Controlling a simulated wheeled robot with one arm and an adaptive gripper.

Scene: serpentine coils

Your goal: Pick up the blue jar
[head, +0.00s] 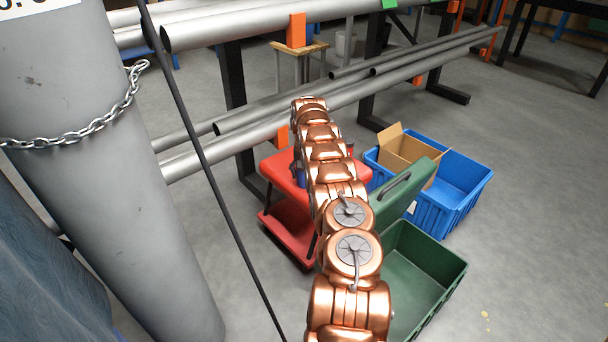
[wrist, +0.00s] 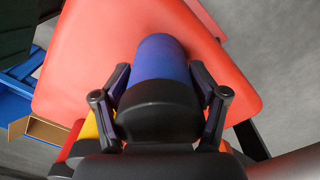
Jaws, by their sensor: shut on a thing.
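The blue jar (wrist: 160,55) shows in the wrist view between the two black fingers of my gripper (wrist: 161,76). The gripper is shut on it, one finger along each side. The jar is over the red top of a cart (wrist: 95,45); I cannot tell whether it still touches that top. In the head view my copper-coloured arm reaches over the red cart (head: 277,168) and hides most of its top and the gripper. A small blue patch shows beside the arm there, too covered to identify for sure.
A green crate (head: 447,292) and a blue crate (head: 467,190) with an open cardboard box (head: 402,147) stand right of the cart. Grey pipes (head: 400,70) on a rack run behind it. A yellow thing (wrist: 90,127) lies near the gripper. A large grey cylinder (head: 120,190) stands at left.

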